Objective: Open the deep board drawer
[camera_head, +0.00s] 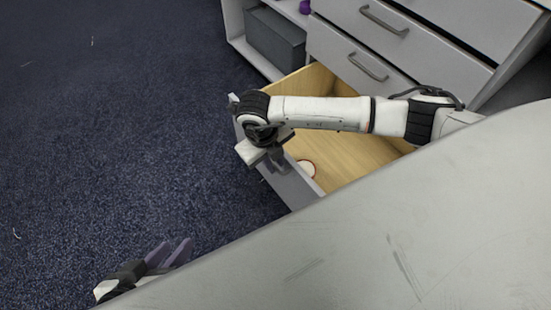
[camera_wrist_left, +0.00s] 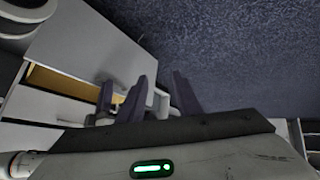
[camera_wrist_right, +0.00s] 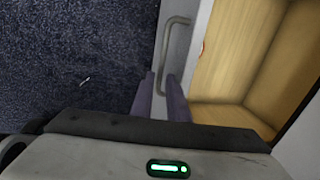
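A deep drawer with a light wooden inside (camera_head: 345,150) is pulled out from the white cabinet. Its pale front panel (camera_head: 292,188) faces the dark carpet. My right arm crosses above it, and my right gripper (camera_head: 275,160) is at the outer side of the front. In the right wrist view the grey bar handle (camera_wrist_right: 166,60) runs between the two fingers of my right gripper (camera_wrist_right: 160,88), which stand apart with a gap around it. My left gripper (camera_head: 172,256) is open and empty, low by the table edge, away from the drawer.
A grey-white tabletop (camera_head: 400,220) covers the lower right. Two shut drawers with handles (camera_head: 384,20) (camera_head: 367,67) are above the open one. A dark grey box (camera_head: 275,43) stands on a shelf. A round red-rimmed item (camera_head: 307,168) lies in the drawer. Carpet at left is clear.

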